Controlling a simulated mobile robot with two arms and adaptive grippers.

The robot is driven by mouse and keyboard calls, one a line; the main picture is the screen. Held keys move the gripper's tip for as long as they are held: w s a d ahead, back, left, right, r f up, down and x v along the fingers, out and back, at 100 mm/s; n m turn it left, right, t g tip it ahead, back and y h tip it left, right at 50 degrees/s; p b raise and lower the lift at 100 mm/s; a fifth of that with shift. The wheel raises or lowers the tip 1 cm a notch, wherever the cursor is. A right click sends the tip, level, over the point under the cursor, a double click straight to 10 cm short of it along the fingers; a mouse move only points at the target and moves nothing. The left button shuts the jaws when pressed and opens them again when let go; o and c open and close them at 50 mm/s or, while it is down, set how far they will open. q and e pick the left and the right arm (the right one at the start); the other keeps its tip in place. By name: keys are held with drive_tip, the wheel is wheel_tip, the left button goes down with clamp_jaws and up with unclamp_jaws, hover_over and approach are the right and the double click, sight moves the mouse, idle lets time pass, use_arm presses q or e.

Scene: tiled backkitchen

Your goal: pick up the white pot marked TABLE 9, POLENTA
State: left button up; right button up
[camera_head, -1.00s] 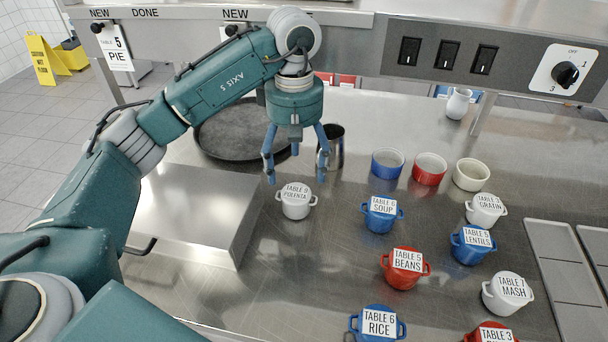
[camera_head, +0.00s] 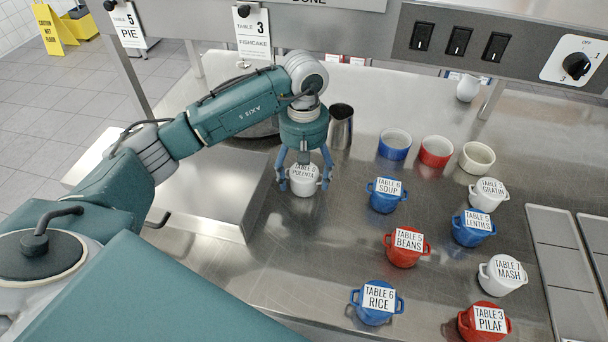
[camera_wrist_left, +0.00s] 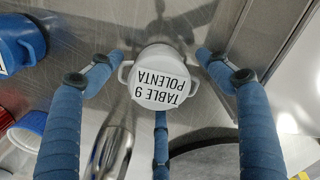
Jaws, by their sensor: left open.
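The white pot marked TABLE 9, POLENTA (camera_head: 304,187) stands upright on the steel counter, left of the blue SOUP pot. It also shows in the left wrist view (camera_wrist_left: 162,65), with its label upside down and a handle at each side. My left gripper (camera_head: 304,184) is open, pointing down, with its fingers around the pot. In the left wrist view the fingertips (camera_wrist_left: 160,60) stand on both sides of the pot, close to its handles, and a third finger is at its near side. Contact cannot be told. My right gripper is not in view.
A steel jug (camera_head: 340,128) stands close behind the gripper. A steel box (camera_head: 205,190) lies to the left. Several labelled pots, such as SOUP (camera_head: 384,199) and BEANS (camera_head: 404,255), stand to the right. Bare counter (camera_head: 310,250) lies in front of the pot.

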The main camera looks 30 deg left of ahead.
use_arm(q)
drive_tip(key=c, duration=1.5)
drive_tip(key=shift+c, duration=0.2)
